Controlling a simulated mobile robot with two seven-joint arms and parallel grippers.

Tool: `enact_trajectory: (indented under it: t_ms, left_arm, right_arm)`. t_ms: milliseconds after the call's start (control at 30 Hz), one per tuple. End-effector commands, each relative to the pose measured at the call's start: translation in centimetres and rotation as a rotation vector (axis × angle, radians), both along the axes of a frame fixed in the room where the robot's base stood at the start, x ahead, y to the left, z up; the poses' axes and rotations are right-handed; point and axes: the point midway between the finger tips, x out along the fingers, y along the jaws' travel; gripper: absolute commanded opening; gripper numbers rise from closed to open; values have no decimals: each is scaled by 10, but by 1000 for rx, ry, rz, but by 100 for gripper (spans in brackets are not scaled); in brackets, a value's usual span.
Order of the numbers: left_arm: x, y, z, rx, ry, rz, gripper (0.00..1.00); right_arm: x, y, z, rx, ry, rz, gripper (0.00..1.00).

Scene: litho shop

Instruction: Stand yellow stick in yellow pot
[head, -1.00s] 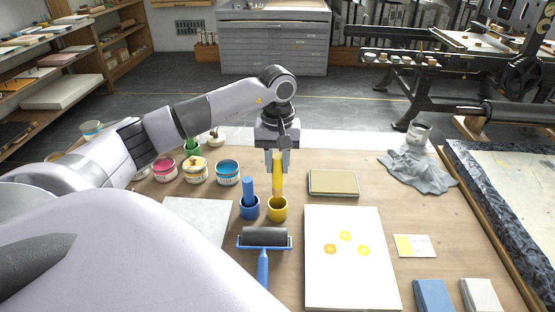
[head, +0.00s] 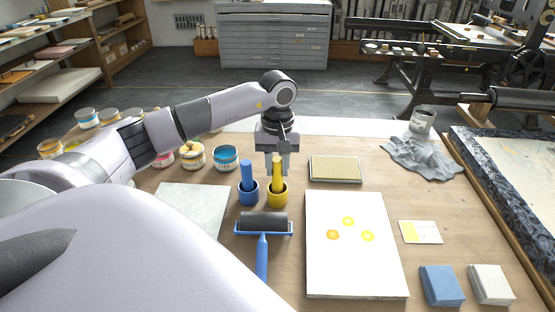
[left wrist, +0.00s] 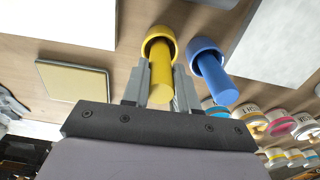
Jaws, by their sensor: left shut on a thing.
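The yellow stick (head: 277,172) is upright between the fingers of my left gripper (head: 277,172). Its lower end is inside the mouth of the yellow pot (head: 277,196), which stands on the table. In the left wrist view the yellow stick (left wrist: 161,78) runs from between the fingers into the opening of the yellow pot (left wrist: 158,38). I cannot see whether it touches the pot's bottom. The fingertips are just above the pot's rim. My right gripper is not in view.
A blue pot (head: 248,195) with a blue stick (head: 246,174) stands close to the left. A blue-handled roller (head: 263,222) lies in front. A white sheet with yellow spots (head: 352,270) is to the right, and several ink tins (head: 225,157) stand behind left.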

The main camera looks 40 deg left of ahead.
Motion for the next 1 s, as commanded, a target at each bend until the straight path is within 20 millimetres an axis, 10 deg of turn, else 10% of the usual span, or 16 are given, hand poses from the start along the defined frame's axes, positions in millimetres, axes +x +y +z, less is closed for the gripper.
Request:
enact_trajectory:
  t_ms: [133,167,233,567,1000]
  left_arm:
    - [0,0,1,1,-1,0,0]
    - [0,0,1,1,-1,0,35]
    - [0,0,1,1,-1,0,57]
    - [0,0,3,0,-1,0,58]
    - [1,0,64,1,-4,0,58]
  right_arm:
    - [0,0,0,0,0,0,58]
    - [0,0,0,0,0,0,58]
    - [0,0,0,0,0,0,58]
    - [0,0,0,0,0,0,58]
    - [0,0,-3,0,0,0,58]
